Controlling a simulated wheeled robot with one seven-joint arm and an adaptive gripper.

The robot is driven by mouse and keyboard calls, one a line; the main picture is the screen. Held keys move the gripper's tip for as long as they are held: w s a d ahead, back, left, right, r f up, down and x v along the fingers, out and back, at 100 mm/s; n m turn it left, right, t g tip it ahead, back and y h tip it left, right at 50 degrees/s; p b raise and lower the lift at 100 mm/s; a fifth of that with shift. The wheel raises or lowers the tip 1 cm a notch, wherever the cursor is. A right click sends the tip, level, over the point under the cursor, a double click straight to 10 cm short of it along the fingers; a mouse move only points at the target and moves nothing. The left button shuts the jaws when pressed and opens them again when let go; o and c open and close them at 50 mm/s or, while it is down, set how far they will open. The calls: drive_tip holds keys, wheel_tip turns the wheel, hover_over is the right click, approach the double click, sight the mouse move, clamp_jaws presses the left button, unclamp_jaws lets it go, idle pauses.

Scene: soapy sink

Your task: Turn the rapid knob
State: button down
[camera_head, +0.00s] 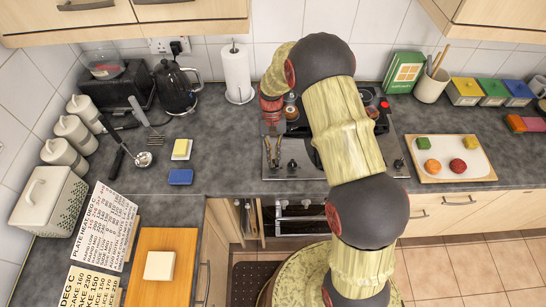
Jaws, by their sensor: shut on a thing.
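The hob (334,174) is set in the dark worktop, with small dark knobs along its front edge. One knob (292,165) shows just right of my gripper, and another knob (398,163) shows near the front right corner. My gripper (273,158) points down at the hob's front left corner, its brass-coloured fingers closed around a knob there. The held knob is mostly hidden between the fingers. I cannot read any label marking the rapid knob. My arm covers the middle of the hob.
A tray (427,177) with several coloured pieces lies right of the hob. A paper towel roll (236,74) and a black kettle (178,86) stand at the back left. A blue sponge (181,177) lies on the worktop. The worktop just left of the hob is clear.

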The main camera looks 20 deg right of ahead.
drive_tip(key=shift+m, duration=0.5)
drive_tip(key=c, duration=1.9)
unclamp_jaws()
drive_tip(key=v, duration=1.2)
drive_tip(key=shift+d, duration=0.15)
